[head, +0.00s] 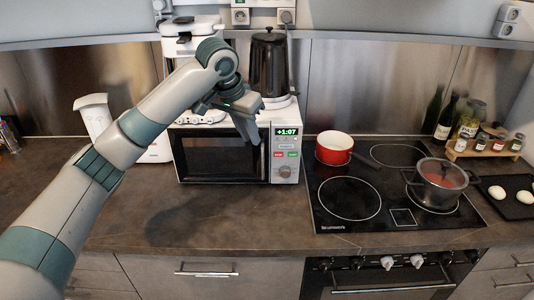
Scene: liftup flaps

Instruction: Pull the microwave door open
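The microwave (285,172) stands on the counter against the back, left of the stove. Its dark-windowed door (215,160) looks shut, and its control panel with a lit green display is on the right side. My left arm reaches in from the left, and its gripper (252,132) hangs in front of the upper right part of the door, near the handle (264,165). The gripper's fingers point down and overlap each other in this view, so their opening and any contact with the handle cannot be made out. My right gripper is not in view.
A coffee maker and a black kettle (269,65) stand behind and above the microwave. The counter (220,220) before the microwave is clear.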

